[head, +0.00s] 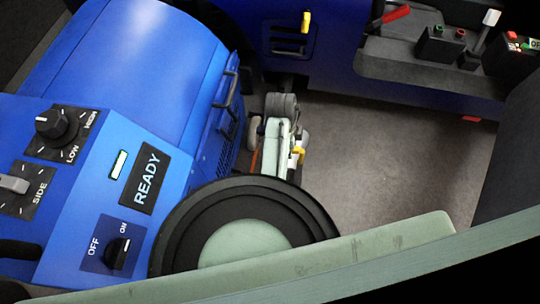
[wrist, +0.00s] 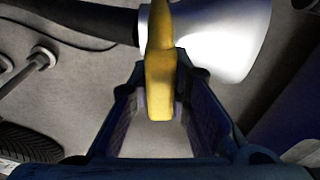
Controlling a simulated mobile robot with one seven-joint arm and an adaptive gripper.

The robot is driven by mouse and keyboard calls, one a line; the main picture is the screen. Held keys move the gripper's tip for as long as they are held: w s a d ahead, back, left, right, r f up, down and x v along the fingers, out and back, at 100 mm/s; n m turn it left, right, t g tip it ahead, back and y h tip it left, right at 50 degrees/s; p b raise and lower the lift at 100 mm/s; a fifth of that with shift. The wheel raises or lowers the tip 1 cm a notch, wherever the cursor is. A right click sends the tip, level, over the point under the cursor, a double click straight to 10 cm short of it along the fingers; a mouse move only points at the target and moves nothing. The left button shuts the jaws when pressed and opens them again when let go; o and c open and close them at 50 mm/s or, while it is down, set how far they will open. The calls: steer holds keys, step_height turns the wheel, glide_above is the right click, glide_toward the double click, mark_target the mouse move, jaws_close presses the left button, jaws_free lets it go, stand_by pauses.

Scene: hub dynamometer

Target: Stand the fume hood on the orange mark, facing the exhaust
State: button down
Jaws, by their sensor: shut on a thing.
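In the wrist view my gripper (wrist: 160,112) is shut on a yellow handle (wrist: 159,75), which stands between its two dark blue fingers. The handle runs up to the white, flared fume hood (wrist: 225,35), whose bright face shows beyond the fingertips. A black hose (wrist: 75,18) runs off to the left from the hood. In the head view the hood cannot be made out clearly. A small orange-red patch (head: 471,118) shows on the floor by the blue car's edge; I cannot tell whether it is the orange mark. The exhaust is not clearly visible.
A blue machine with a READY panel (head: 146,178) fills the left of the head view. A blue car body (head: 400,85) lies along the top. In the wrist view a tyre (wrist: 25,143) shows at lower left.

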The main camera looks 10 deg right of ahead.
steer(key=shift+w+r+m, duration=0.1)
steer(key=shift+w+m, duration=0.2)
steer(key=w+f, duration=0.1)
steer(key=w, duration=0.2)
steer(key=w+f, duration=0.2)
steer(key=w, duration=0.2)
steer(key=w+a+f, duration=0.1)
steer(key=w+f, duration=0.1)
steer(key=w, duration=0.1)
steer(key=shift+w+f, duration=0.25)
steer(key=shift+w, duration=0.05)
steer(key=w+f, duration=0.2)
steer(key=shift+w+a+f, duration=0.1)
steer(key=shift+w+a, duration=0.1)
steer(key=shift+w, duration=0.2)
steer(key=shift+f, duration=0.15)
steer(key=c, duration=1.5)
jaws_free()
steer(key=shift+s+f, duration=0.1)
steer(key=shift+s, duration=0.05)
steer(key=r, duration=0.4)
steer(key=a+r, duration=0.1)
steer(key=r, duration=0.7)
steer(key=shift+w+a+r+b, duration=0.1)
steer(key=shift+w+a+b, duration=0.2)
steer(key=shift+a, duration=0.1)
